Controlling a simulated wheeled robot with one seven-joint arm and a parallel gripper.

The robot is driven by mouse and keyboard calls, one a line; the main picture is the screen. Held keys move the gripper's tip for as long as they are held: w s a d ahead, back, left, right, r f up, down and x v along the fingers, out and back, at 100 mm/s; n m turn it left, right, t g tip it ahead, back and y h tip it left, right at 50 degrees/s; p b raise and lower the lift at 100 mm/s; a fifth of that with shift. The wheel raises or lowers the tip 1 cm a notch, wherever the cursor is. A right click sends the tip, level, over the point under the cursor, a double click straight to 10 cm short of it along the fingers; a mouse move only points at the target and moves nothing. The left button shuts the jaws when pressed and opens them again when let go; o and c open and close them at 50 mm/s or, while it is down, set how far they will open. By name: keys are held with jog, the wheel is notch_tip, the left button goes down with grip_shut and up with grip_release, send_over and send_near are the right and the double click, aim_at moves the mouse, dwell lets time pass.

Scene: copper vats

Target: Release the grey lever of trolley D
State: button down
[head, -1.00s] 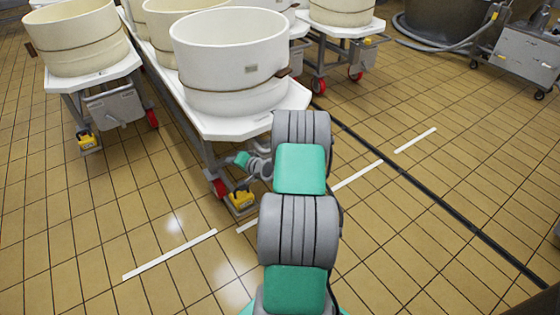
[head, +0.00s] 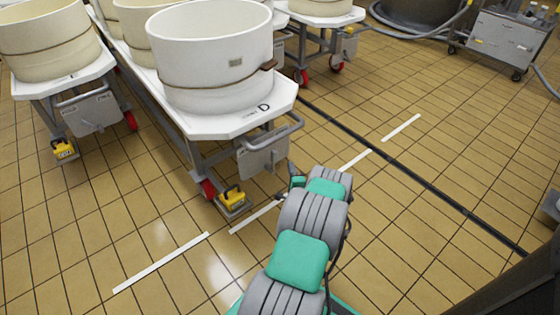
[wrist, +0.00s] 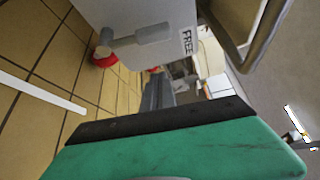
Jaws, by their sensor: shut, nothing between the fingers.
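Trolley D (head: 263,107) has a white top with a cream tub on it, at the upper middle of the head view. A grey metal box (head: 265,158) hangs below its tubular handle (head: 278,131). In the wrist view the pale box (wrist: 125,12) carries the word FREE (wrist: 187,41), with a grey lever (wrist: 150,35) beside that word. The lever cannot be made out in the head view. My gripper (wrist: 158,90) is shut and empty. It is below and apart from the lever in the wrist view. In the head view my arm largely hides it, low right of the box.
A yellow pedal (head: 233,197) and red caster (head: 207,188) are at trolley D's near foot. Another tub trolley (head: 62,82) stands to the left. The trolley handle (wrist: 243,40) curves close by in the wrist view. The tiled floor at right is open.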

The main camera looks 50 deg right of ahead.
aim_at(273, 161)
jog(key=w+d+b, duration=0.1)
jog(key=w+b, duration=0.1)
jog(key=w, duration=0.4)
jog(key=shift+w, duration=0.4)
